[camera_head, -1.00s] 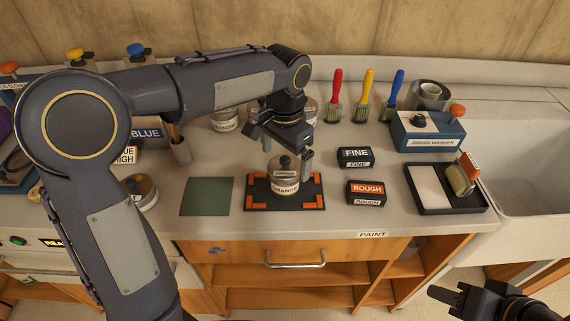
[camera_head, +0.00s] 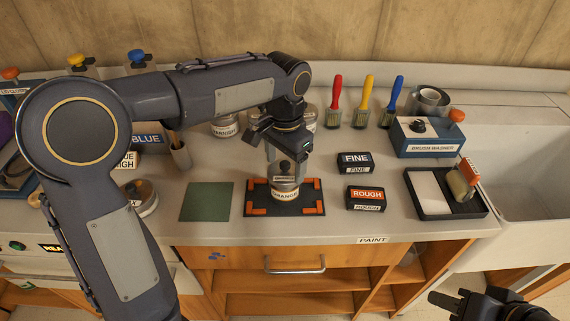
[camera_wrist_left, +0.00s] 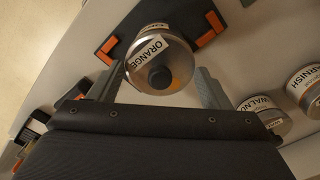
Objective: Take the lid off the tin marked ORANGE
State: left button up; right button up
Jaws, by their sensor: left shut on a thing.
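The tin marked ORANGE (camera_head: 285,195) stands upright on a dark mat with orange corner brackets (camera_head: 256,211). Its round metal lid (camera_wrist_left: 176,62) has a dark knob and an ORANGE label in the left wrist view. The lid appears seated on the tin. My left gripper (camera_head: 286,173) points down over the tin, with one finger on each side of the lid, shut on it. The finger contact is partly hidden in the head view. My right gripper (camera_head: 448,300) hangs empty at the lower right, away from the counter; its finger gap is unclear.
A green square (camera_head: 206,201) lies left of the mat. FINE (camera_head: 354,162) and ROUGH (camera_head: 365,197) blocks sit to its right. Other tins, including WALNUT (camera_wrist_left: 264,118) and VARNISH (camera_wrist_left: 304,86), stand behind. A brush washer (camera_head: 428,138), tray (camera_head: 450,208) and sink are at right.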

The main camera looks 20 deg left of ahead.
aim_at(285, 163)
pick_arm(q)
jog(key=shift+r, duration=0.35)
notch_tip(285, 163, up, 2)
jog(key=shift+r, duration=0.2)
jog(key=s+d+r, duration=0.9)
jog(key=d, duration=0.1)
jog(key=shift+s+d+r, duration=0.15)
jog(key=shift+d+r, duration=0.2)
